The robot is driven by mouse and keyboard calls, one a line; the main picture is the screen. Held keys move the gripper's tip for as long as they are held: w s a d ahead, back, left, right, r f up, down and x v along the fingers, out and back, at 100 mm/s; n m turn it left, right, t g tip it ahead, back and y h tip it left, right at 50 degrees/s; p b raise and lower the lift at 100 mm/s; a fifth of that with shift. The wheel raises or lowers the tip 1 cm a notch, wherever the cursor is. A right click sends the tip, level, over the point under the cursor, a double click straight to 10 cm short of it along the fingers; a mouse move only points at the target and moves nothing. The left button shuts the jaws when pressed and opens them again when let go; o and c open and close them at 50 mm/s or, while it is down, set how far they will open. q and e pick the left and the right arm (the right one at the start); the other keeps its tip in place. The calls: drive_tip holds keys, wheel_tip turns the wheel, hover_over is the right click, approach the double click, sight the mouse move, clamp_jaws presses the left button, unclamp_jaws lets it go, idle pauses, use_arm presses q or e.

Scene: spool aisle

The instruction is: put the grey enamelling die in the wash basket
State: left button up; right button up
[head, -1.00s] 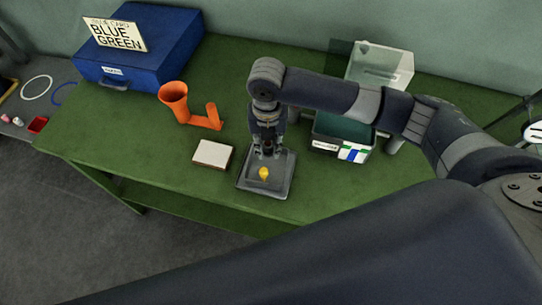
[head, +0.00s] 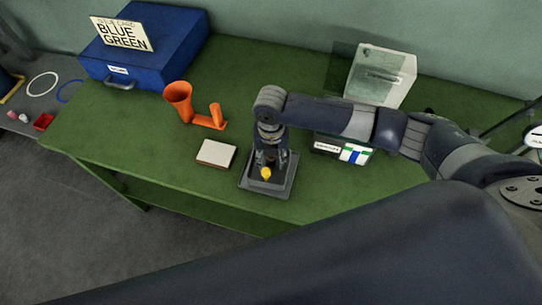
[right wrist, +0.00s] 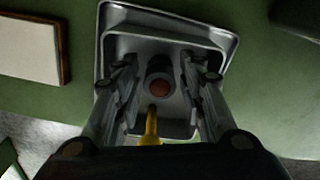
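A small grey cylinder with a reddish-brown centre (right wrist: 160,83), which looks like the enamelling die, stands in a grey metal tray (right wrist: 219,36). The tray also shows at the table's front edge in the head view (head: 248,187). My right gripper (head: 268,160) is over the tray, pointing down. In the right wrist view its two fingers (right wrist: 163,78) are apart, one on each side of the cylinder, with gaps showing. A yellow piece (right wrist: 150,127) lies in the tray near the cylinder. I cannot make out which container is the wash basket. My left gripper is not in view.
A white-topped block (head: 216,153) lies left of the tray, with an orange funnel stand (head: 179,99) behind it. A blue case (head: 160,45) is at the back left. A labelled box (head: 356,153) is partly under my right arm; a clear box (head: 385,78) stands behind.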

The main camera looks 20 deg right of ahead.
drive_tip(key=shift+r, duration=0.1)
drive_tip(key=shift+r, duration=0.3)
wheel_tip(320, 180, up, 12)
drive_tip(key=b, duration=0.1)
drive_tip(key=shift+f+b, duration=0.25)
drive_tip(key=shift+b, duration=0.05)
idle(0.4)
